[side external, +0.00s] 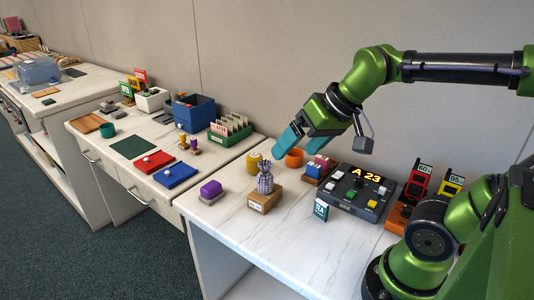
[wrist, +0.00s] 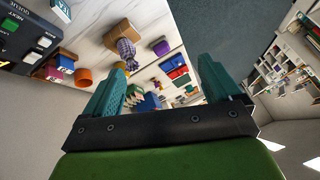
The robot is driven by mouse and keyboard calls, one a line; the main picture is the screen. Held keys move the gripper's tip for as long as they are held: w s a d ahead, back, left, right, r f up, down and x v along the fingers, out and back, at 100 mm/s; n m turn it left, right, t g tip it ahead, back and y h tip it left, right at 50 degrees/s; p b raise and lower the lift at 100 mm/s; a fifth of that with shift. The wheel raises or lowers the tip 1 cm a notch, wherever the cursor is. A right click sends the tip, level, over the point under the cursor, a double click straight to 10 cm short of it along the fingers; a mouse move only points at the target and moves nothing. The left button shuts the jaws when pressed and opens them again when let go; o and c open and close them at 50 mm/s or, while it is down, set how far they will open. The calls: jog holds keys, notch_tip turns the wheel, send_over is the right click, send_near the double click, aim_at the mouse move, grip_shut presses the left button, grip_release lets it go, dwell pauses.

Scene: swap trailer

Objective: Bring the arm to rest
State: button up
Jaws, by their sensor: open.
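My gripper (side external: 291,143) hangs in the air above the back of the near counter (side external: 330,243), its teal fingers pointing down and left. In the wrist view its two fingers (wrist: 161,68) stand wide apart with nothing held between them. Below and around it are an orange cup (side external: 294,158), a yellow cup (side external: 253,163) and a checked cloth bundle (side external: 265,181) on a cardboard-brown box (side external: 264,197). The fingers overlap the wall in the side view, so their exact height is hard to tell.
A dark control box (side external: 357,194) reading "A 23" stands right of the gripper, with a wooden tray of coloured blocks (side external: 318,169) beside it. Card stands (side external: 420,178) are near my base. A purple block (side external: 210,190) lies at the left. The counter's front is bare.

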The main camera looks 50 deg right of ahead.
jog(key=shift+t, duration=0.3)
jog(key=s, duration=0.1)
jog(key=s+a+f, duration=0.1)
jog(key=s, duration=0.1)
jog(key=shift+s+a+f, duration=0.1)
jog(key=shift+a+f, duration=0.25)
